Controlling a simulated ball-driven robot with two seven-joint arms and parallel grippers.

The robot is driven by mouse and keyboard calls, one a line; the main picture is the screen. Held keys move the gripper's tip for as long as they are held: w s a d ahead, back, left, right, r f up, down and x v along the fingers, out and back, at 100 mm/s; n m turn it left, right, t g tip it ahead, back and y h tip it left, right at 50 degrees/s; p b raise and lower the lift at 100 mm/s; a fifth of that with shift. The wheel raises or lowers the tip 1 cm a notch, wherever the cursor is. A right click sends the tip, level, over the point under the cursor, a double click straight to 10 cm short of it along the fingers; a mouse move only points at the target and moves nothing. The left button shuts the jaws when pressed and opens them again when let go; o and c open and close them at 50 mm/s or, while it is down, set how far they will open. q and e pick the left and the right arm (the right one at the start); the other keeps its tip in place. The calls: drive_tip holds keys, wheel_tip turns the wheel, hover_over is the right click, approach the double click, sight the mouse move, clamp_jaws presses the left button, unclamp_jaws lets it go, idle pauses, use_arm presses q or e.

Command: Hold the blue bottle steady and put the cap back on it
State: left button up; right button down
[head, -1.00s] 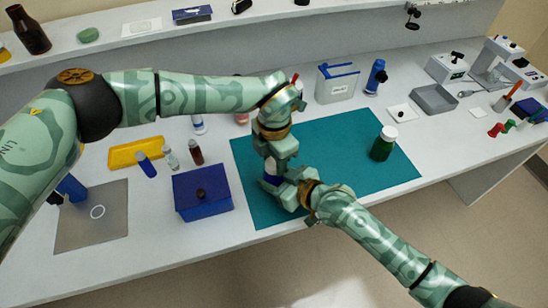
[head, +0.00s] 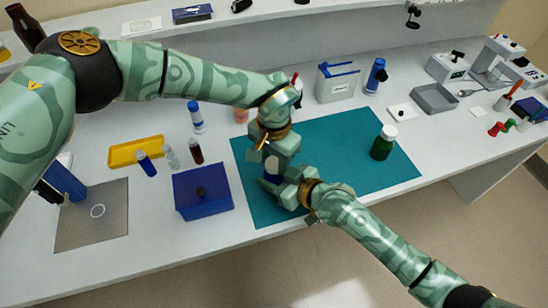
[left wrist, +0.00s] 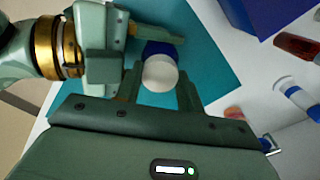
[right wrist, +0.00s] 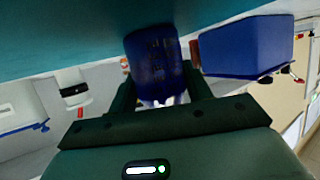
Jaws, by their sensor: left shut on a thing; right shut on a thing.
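The blue bottle (right wrist: 155,62) is upright at the teal mat's left part, between the fingers of my right gripper (right wrist: 160,90), which is shut on it. It also shows in the left wrist view (left wrist: 158,47) and is mostly hidden by my grippers in the head view. The white cap (left wrist: 160,74) is between the fingers of my left gripper (left wrist: 160,88), which is shut on it from above. In the left wrist view the cap lies over the bottle's top. I cannot tell whether it touches the neck or is seated.
The teal mat (head: 330,145) is mostly clear. A green bottle (head: 382,147) with a white cap stands on its right. Small vials and a yellow tray (head: 136,150) are farther left.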

use_arm(q)
drive_tip(key=o, duration=0.9)
drive_tip(key=shift+r, duration=2.25)
